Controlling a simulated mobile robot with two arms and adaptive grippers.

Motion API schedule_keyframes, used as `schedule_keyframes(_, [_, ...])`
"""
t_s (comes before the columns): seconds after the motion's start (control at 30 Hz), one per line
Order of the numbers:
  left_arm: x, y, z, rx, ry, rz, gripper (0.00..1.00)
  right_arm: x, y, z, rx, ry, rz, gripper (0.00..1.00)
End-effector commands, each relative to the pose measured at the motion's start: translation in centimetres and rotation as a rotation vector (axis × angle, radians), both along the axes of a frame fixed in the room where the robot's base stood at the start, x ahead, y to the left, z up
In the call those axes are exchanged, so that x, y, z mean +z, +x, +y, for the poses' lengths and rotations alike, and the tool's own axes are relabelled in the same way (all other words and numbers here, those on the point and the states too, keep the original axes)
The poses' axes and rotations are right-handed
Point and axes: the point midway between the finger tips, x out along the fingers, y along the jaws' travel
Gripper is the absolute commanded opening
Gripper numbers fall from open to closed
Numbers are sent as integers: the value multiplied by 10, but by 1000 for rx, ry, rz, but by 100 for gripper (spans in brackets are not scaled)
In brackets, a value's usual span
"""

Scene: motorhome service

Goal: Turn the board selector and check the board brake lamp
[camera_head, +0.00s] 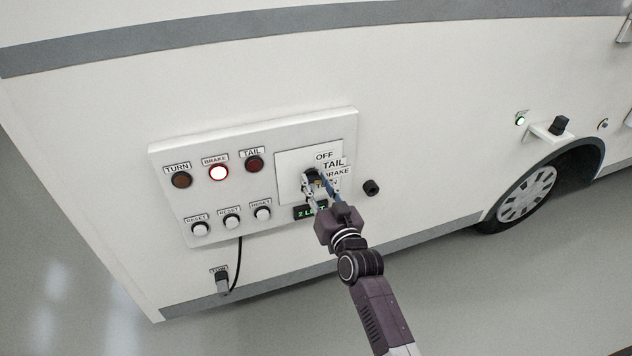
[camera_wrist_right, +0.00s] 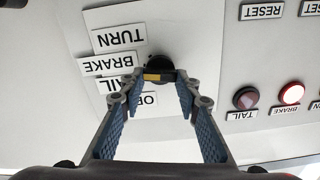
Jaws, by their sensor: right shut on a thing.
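The board (camera_head: 270,135) is a white panel on the motorhome's side. Its brake lamp (camera_head: 219,173) glows bright white-red; it also shows lit in the wrist view (camera_wrist_right: 292,93). The turn lamp (camera_head: 181,180) and tail lamp (camera_head: 254,164) are dark. The black selector knob (camera_wrist_right: 158,65) sits beside the labels OFF, TAIL, BRAKE and TURN, with a yellow mark at its end. My right gripper (camera_head: 318,183) is shut on the knob, fingers on either side. The knob's exact pointing is hard to tell. My left gripper is out of view.
Several white reset buttons (camera_head: 232,222) sit below the lamps. A green-lit display (camera_head: 311,212), partly covered by my gripper, starts with "2 L". A cable runs down from the board to a plug (camera_head: 222,283). A black round knob (camera_head: 371,187) and a wheel (camera_head: 527,193) are to the right.

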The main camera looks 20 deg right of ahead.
Motion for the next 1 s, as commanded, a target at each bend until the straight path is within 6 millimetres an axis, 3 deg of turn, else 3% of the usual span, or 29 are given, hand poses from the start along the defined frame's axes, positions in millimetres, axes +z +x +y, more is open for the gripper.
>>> schedule_keyframes(0.33, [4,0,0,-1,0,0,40,1,0,-1,0,150,3,6])
schedule_keyframes(0.87, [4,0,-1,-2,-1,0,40,1,0,-1,0,176,4,6])
schedule_keyframes(0.9, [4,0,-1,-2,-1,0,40,1,0,-1,0,176,4,32])
schedule_keyframes(1.0, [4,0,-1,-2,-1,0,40,1,0,-1,0,176,4,43])
